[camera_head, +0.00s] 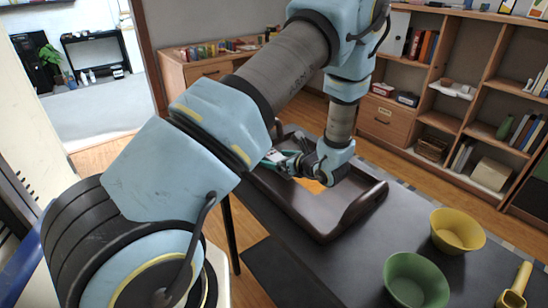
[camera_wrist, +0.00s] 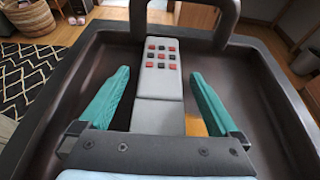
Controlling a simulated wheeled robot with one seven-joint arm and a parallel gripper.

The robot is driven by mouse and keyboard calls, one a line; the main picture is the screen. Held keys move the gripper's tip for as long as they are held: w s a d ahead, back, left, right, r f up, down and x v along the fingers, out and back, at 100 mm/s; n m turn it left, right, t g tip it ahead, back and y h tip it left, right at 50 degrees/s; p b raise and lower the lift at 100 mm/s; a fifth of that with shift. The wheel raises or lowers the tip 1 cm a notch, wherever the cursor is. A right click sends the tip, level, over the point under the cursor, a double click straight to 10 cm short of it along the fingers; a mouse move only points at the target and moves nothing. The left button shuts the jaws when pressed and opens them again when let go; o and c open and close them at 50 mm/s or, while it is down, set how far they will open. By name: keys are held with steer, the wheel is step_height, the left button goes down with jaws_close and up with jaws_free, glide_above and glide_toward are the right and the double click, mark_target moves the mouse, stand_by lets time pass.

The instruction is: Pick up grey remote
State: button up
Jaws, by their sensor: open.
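In the wrist view, the grey remote (camera_wrist: 160,85) has red and black buttons at its far end. It lies lengthwise between the two teal fingers of my gripper (camera_wrist: 161,82), inside a dark brown tray (camera_wrist: 270,95). The fingers are open, one on each side of the remote, with a visible gap on both sides. In the head view, my gripper (camera_head: 283,160) is low over the tray (camera_head: 325,225) on the dark table. The remote is mostly hidden there by my arm and gripper.
A yellow-orange item (camera_wrist: 196,126) lies beside the remote, partly hidden by my gripper. A yellow bowl (camera_head: 457,232), a green bowl (camera_head: 415,282) and a yellow scoop (camera_head: 515,288) are on the dark table (camera_head: 365,255), right of the tray. The tray has raised walls and handles.

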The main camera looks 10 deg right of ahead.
steer(key=c, duration=1.5)
steer(key=shift+c, duration=0.2)
